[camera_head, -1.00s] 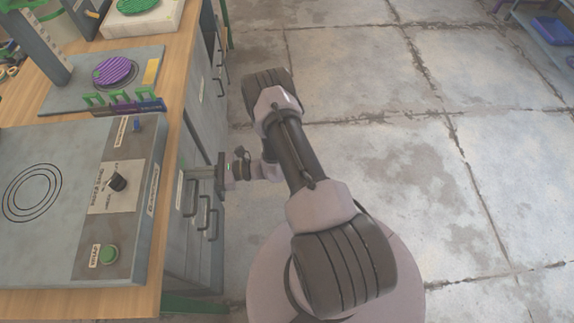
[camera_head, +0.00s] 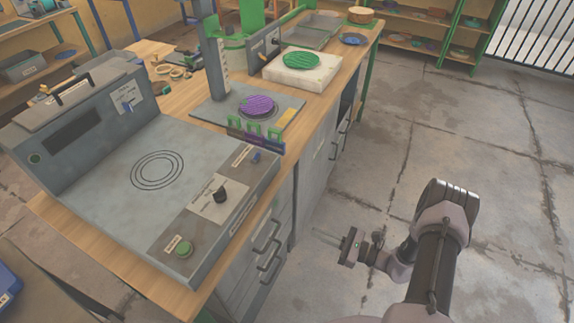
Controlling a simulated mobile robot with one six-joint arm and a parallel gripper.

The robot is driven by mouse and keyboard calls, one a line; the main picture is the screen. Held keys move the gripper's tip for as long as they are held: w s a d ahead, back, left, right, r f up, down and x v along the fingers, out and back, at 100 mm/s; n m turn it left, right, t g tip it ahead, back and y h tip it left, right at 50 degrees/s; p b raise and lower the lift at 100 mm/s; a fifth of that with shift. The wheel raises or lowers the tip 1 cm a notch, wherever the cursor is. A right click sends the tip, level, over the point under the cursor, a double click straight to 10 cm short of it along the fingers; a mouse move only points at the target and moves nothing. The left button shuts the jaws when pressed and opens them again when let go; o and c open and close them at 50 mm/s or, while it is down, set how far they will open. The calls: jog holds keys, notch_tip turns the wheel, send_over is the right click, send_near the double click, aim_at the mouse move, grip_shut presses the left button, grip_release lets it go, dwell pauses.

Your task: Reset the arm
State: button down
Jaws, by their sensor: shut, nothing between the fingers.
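My gripper (camera_head: 326,238) is at the right of the bench, over the floor beside the drawer fronts, pointing left toward them. It is shut and empty. My arm shows at the lower right, and its upper part is cut off by the picture's bottom edge. The gripper appears clear of the bench and its drawer handles (camera_head: 270,262).
The wooden bench (camera_head: 172,298) carries a grey machine with a ringed plate (camera_head: 120,195), knob and green button (camera_head: 184,249). Behind it are a purple disc (camera_head: 257,105) and a green disc (camera_head: 301,60) on a white block (camera_head: 322,76). The floor (camera_head: 470,150) at right is open.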

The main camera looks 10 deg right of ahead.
jog(key=s+a+r+n+g+h, duration=0.1)
jog(key=a+r+n+g, duration=0.2)
jog(key=r+n+g, duration=0.5)
jog(key=s+a+r+n+g+h, duration=0.1)
jog(key=a+r+n+g, duration=0.2)
jog(key=r, duration=1)
jog(key=s+a+r+n+t+h, duration=0.1)
jog(key=s+r+n+t+h, duration=0.5)
jog(key=s+r, duration=1.1)
jog(key=n+h, duration=0.3)
jog(key=h, duration=0.1)
jog(key=shift+a+n+h, duration=0.3)
jog(key=shift+h, duration=0.1)
